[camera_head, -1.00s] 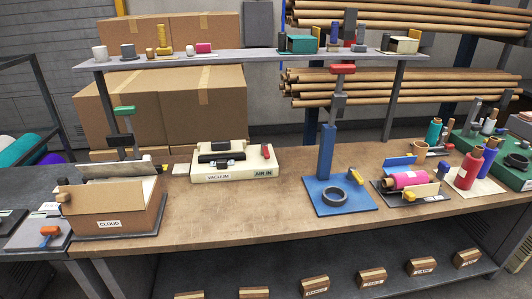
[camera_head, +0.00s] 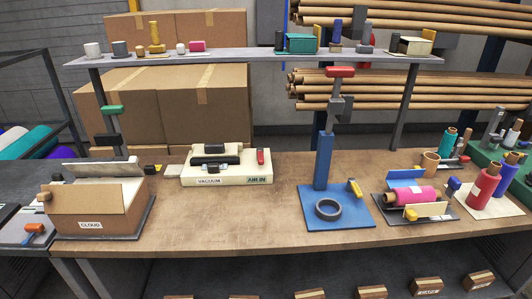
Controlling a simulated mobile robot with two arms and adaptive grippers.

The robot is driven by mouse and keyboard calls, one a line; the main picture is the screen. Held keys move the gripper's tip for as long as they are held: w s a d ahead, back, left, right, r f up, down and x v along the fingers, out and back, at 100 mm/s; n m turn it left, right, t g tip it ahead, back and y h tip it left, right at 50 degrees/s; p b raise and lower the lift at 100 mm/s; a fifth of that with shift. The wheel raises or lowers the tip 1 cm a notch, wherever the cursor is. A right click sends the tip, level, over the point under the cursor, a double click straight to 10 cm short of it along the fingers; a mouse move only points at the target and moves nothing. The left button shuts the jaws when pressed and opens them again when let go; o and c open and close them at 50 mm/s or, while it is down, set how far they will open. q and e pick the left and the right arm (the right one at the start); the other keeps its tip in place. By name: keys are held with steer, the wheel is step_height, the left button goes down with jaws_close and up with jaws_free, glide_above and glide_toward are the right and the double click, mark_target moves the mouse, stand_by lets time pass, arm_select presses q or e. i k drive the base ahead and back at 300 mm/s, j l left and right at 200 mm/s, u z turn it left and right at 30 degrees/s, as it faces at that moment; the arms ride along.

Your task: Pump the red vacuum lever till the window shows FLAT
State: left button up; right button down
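The cream vacuum unit (camera_head: 200,174) sits at the back middle of the wooden bench, with labels VACUUM and AIR IN on its front. A black roller-like part lies on its top. A small red lever (camera_head: 261,157) stands at its right end. I cannot make out a window or the word FLAT on it. Neither of my grippers is in view, and nothing of mine touches the unit.
A blue press (camera_head: 325,160) with a red top handle (camera_head: 340,72) stands right of the unit. A CLOUD box (camera_head: 90,209) is at left. A shelf (camera_head: 250,56) spans above. Bench front centre is clear.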

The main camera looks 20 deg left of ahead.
mark_target(259, 151)
steer(key=i+l+u, duration=0.1)
steer(key=i+l, duration=0.3)
steer(key=l, duration=0.2)
steer(key=i+l+u, duration=0.15)
steer(key=l, duration=0.2)
steer(key=i+l, duration=0.25)
steer(key=l+u, duration=0.05)
